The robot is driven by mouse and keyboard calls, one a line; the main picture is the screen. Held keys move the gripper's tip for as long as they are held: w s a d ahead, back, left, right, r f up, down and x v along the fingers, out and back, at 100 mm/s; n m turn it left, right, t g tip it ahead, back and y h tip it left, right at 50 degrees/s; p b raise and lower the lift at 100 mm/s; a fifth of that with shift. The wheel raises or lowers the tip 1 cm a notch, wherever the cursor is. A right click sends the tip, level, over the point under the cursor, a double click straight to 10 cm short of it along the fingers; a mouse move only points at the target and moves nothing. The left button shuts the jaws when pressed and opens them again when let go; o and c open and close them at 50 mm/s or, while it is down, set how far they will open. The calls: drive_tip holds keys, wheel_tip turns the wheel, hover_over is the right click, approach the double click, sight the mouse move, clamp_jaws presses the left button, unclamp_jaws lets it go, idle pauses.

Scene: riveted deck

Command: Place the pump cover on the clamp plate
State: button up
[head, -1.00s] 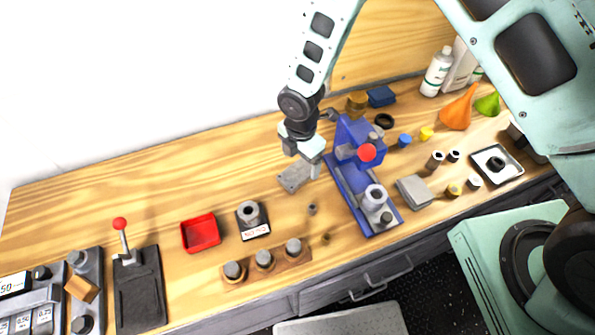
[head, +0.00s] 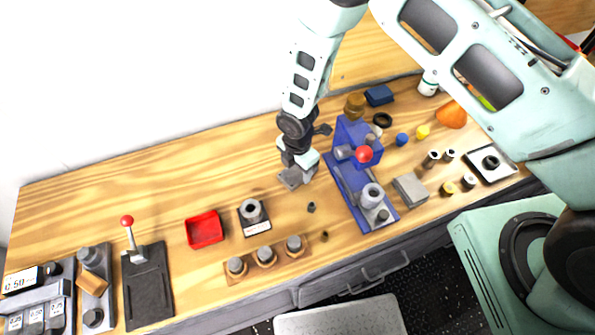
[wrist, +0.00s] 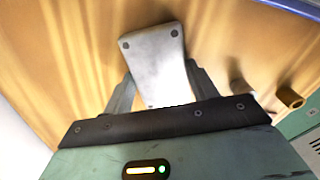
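The pump cover appears to be the flat light-grey plate (head: 293,180) with dark holes near its corners. My gripper (head: 302,168) is at it, left of the blue press. In the wrist view the cover (wrist: 155,60) lies between my two fingers (wrist: 160,80), which meet its opposite edges; it sticks out beyond the fingertips. I cannot tell whether it touches the bench. The clamp plate appears to be the dark plate (head: 148,290) at the left front, with an upright red-knobbed lever at its back end. Its top looks empty.
Between cover and clamp plate are a red tray (head: 204,230), a grey ring on a labelled block (head: 252,215) and a wooden strip with several pegs (head: 265,258). The blue press (head: 350,185) stands close right of my gripper.

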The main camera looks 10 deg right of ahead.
sight(297, 170)
drive_tip(key=shift+c, duration=0.6)
drive_tip(key=shift+r, duration=0.1)
drive_tip(key=shift+r+b, duration=0.3)
drive_tip(key=shift+r, duration=0.15)
wheel_tip(297, 170, up, 7)
drive_tip(key=b, duration=0.2)
drive_tip(key=shift+r+b, duration=0.15)
drive_tip(key=shift+b, duration=0.2)
drive_tip(key=shift+r, duration=0.85)
drive_tip(key=shift+s, duration=0.1)
